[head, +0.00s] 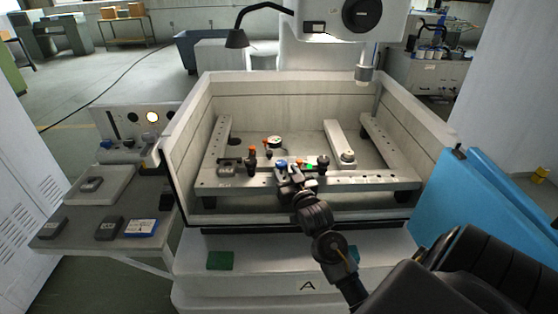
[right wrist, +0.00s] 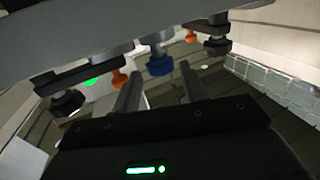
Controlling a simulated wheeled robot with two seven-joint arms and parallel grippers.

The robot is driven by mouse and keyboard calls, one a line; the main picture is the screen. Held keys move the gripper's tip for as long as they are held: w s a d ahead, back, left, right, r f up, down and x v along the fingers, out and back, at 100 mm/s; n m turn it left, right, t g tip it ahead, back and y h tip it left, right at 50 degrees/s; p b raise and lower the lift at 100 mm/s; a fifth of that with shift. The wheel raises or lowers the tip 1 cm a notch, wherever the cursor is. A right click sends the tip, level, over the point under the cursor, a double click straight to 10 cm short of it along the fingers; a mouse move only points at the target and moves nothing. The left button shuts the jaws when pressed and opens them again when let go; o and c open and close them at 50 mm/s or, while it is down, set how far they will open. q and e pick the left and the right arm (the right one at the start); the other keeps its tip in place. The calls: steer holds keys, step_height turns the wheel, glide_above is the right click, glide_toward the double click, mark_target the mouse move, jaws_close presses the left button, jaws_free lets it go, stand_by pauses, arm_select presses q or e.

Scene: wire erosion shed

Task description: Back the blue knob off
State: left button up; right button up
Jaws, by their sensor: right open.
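The blue knob (head: 281,163) sits on the front rail of the frame inside the machine tank. In the right wrist view the blue knob (right wrist: 159,65) hangs below a grey bar, between and just beyond my two fingertips. My right gripper (head: 285,171) is at the front rail, close to the knob. In the right wrist view my right gripper (right wrist: 160,78) is open, with one finger on each side of the knob's line. Whether a finger touches the knob cannot be told. My left gripper is not in view.
Orange knobs (right wrist: 119,78) and black knobs (right wrist: 217,46) stand close on either side. The tank's front wall (head: 300,218) lies below my right forearm. A blue panel (head: 485,215) is at right. A side shelf (head: 100,245) at left carries small dark blocks.

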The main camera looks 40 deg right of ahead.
mark_target(279, 161)
steer(key=p+x, duration=0.1)
steer(key=x, duration=0.5)
steer(key=shift+w, duration=0.15)
